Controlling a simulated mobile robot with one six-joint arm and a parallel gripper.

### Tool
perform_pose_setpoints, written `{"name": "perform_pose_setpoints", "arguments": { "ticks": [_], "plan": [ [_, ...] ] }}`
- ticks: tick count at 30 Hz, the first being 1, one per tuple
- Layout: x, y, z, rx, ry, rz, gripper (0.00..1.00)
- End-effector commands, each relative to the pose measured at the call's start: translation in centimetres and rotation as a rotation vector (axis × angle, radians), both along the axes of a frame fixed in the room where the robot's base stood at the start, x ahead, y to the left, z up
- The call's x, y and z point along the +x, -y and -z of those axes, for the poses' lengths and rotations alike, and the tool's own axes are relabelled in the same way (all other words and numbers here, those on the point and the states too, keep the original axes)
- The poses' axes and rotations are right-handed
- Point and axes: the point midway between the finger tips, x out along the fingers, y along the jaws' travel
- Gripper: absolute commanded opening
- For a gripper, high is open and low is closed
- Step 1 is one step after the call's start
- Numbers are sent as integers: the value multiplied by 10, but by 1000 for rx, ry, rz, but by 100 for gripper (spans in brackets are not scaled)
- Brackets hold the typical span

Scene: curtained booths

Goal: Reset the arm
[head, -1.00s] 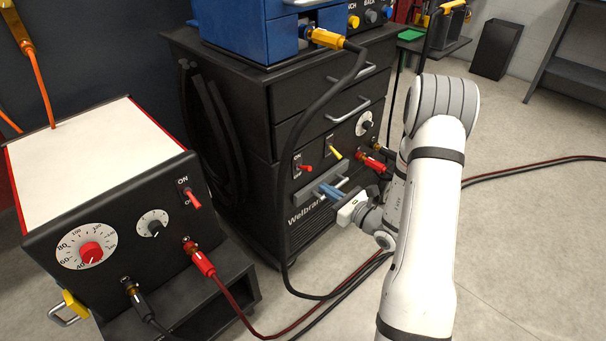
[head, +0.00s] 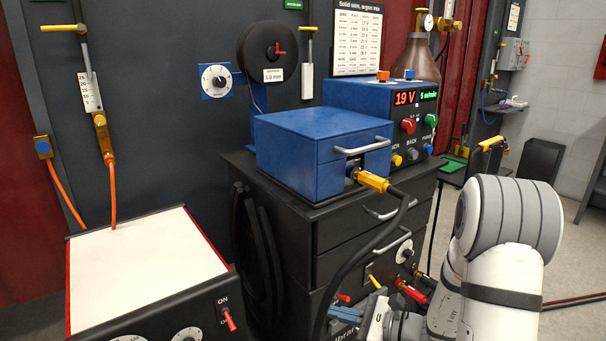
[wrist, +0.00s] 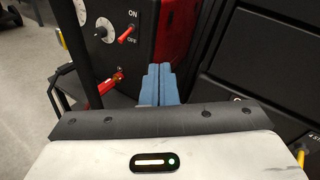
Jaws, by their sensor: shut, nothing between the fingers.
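My arm comes in at the lower right of the head view. My gripper (head: 345,314) is at the bottom, in front of the black drawer cabinet (head: 345,232), partly cut off by the frame edge. In the wrist view its blue fingers (wrist: 158,86) are together with nothing between them. Beyond them in that view are the black power unit with a red ON/OFF switch (wrist: 127,34) on the left and the dark cabinet front on the right. I cannot tell the exact gap between the fingertips and the cabinet.
A blue wire feeder (head: 315,150) stands on the cabinet, with a yellow cable plug (head: 373,181) and a hanging black cable. A white-topped power unit (head: 145,265) stands at left. Red and yellow switches sit near my gripper. Open floor lies at far right.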

Motion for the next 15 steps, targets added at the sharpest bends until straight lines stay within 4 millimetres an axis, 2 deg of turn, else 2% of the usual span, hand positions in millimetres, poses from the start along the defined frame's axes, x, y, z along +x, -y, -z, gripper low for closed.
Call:
{"name": "perform_pose_setpoints", "arguments": {
  "ticks": [1,3,7,11,15],
  "plan": [
    [-17,-15,-41,-67,39,-100,0],
    [-43,-30,-69,-170,84,-239,0],
    [-91,-43,-113,-380,181,-480,0],
    [-133,-39,-151,-611,294,-699,0],
    [-166,-19,-191,-884,433,-905,0]
  ]
}}
